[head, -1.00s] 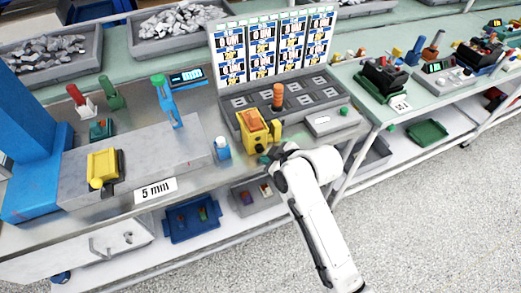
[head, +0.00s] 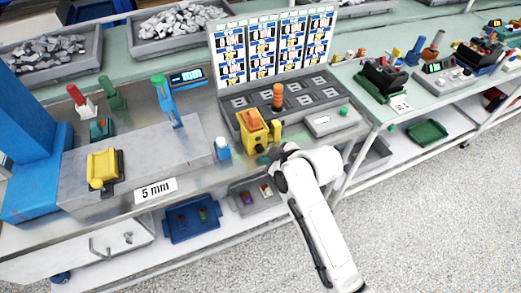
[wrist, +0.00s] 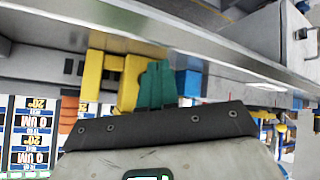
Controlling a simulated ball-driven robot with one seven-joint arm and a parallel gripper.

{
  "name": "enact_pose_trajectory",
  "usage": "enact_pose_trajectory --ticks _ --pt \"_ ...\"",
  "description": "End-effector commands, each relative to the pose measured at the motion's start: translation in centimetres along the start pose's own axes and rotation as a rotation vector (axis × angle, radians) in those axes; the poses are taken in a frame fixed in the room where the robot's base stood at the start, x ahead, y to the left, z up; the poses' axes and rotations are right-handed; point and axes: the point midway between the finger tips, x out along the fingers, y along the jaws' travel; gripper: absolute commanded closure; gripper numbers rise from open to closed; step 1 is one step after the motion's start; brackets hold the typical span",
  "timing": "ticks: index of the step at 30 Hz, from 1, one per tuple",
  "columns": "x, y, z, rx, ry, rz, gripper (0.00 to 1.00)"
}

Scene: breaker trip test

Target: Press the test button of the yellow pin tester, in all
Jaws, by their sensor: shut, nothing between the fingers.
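My gripper (head: 263,160) is just in front of and below the tester, mostly hidden behind my wrist in the head view. In the wrist view its green fingers (wrist: 157,86) are shut and empty, beside the yellow part. I cannot tell whether they touch it.
A small blue bottle-like item (head: 222,149) stands left of the tester. An orange peg (head: 278,97) rises behind it, before a board of label cards (head: 262,50). A yellow block (head: 102,168) sits on the plate at left. The bench's front edge runs close to my gripper.

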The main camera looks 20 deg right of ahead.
Motion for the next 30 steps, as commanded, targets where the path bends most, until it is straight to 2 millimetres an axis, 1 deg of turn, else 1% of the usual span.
enact_pose_trajectory --ticks 19,30 --pt "0.02 0.02 -0.03 0.000 0.000 0.000 1.00" --pt "0.57 0.45 -0.48 0.000 0.001 0.000 1.00"
